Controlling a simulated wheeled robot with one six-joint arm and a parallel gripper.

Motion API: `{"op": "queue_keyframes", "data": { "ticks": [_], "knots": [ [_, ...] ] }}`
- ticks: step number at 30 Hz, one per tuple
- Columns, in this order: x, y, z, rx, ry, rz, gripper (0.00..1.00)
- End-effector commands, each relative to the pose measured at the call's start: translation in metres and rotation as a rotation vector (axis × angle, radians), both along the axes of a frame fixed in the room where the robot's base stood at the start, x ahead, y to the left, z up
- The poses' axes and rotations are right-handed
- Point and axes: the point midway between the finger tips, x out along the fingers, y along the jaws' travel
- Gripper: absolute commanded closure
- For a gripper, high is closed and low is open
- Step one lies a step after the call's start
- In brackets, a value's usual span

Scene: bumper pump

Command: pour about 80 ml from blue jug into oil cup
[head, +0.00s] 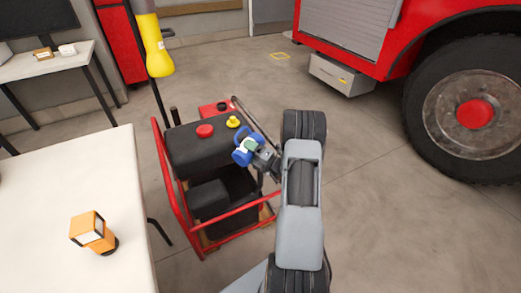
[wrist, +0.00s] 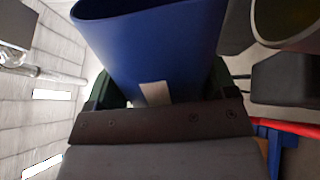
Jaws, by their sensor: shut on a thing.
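The blue jug (head: 242,158) is held in my gripper (head: 254,152) above the right part of the pump. In the wrist view the jug (wrist: 155,40) fills the upper middle, and both fingers of my gripper (wrist: 158,95) press on its sides. The jug looks tilted; its contents are hidden. A small yellow cup-like thing (head: 233,122), likely the oil cup, stands on the pump's black top just behind the jug. In the wrist view a round rim with a yellowish inside (wrist: 290,22) shows at the upper right, apart from the jug.
The pump has a red tube frame (head: 165,185), a black body and a red cap (head: 205,131). A white table (head: 50,190) with an orange device (head: 92,231) is at left. A red truck (head: 385,40) stands at right. The floor between is clear.

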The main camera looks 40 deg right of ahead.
Motion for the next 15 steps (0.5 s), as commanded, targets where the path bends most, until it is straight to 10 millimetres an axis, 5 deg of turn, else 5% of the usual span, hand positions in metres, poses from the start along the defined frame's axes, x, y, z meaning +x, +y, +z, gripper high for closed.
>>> {"op": "queue_keyframes", "data": {
  "ticks": [9,15],
  "knots": [
    [-0.001,0.003,-0.019,-0.11,-0.047,-0.001,0.53],
    [-0.002,0.004,-0.013,-0.159,-0.066,0.0,0.53]
  ]
}}
